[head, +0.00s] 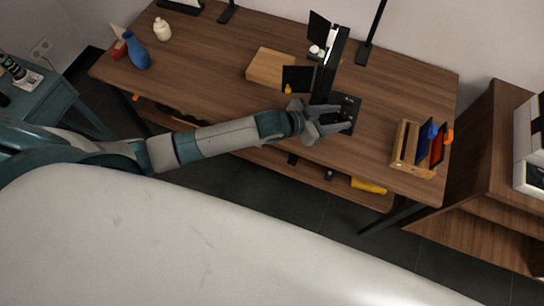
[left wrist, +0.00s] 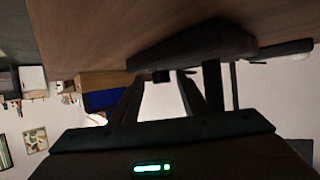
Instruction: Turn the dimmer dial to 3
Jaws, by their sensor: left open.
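A black base panel (head: 354,100) of the tall lamp lies on the wooden table, with small light marks on top. The dimmer dial and its setting are too small to make out. My left gripper (head: 344,117) is open at the near side of this panel, its fingers pointing at it and partly covering it. In the left wrist view the dark slab of the base (left wrist: 190,45) lies just beyond the open fingers (left wrist: 170,92), and a small dark knob-like piece (left wrist: 161,76) shows at its edge. I cannot tell whether the fingers touch anything. My right gripper is not in view.
The lamp's upright (head: 330,66) rises beside the gripper. A wooden box (head: 268,65) and dark screen (head: 298,79) stand to its left. A wooden rack (head: 405,150) with coloured items stands at right. A blue vase (head: 136,52) is far left. The tabletop is otherwise fairly clear.

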